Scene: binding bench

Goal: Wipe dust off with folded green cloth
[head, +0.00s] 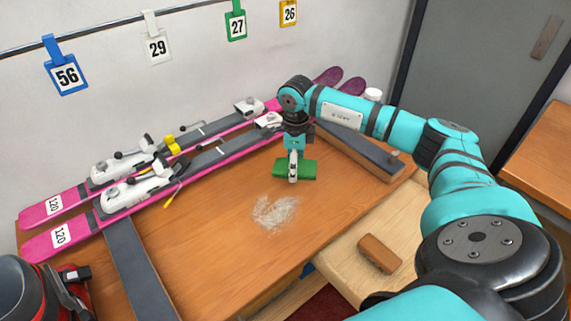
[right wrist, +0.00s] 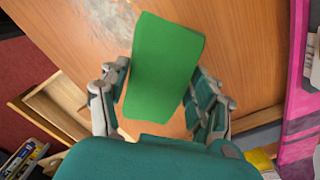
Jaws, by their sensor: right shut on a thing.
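A folded green cloth (head: 309,170) is held at the tip of my right gripper (head: 294,172), over the wooden bench. In the right wrist view the cloth (right wrist: 165,68) sits between the two fingers of the right gripper (right wrist: 160,95), which is shut on it. A pale patch of dust (head: 275,212) lies on the bench top (head: 225,255), to the lower left of the cloth in the head view. The dust (right wrist: 108,17) also shows at the top left of the right wrist view. I cannot tell whether the cloth touches the bench. My left gripper is not in view.
Two pink skis (head: 75,236) with bindings lie along the bench's back. Grey supports (head: 140,270) cross the bench at left and right. A brown block (head: 379,253) lies on a lighter wooden surface in front. A red and black boot (head: 75,295) stands at lower left. Number tags hang above.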

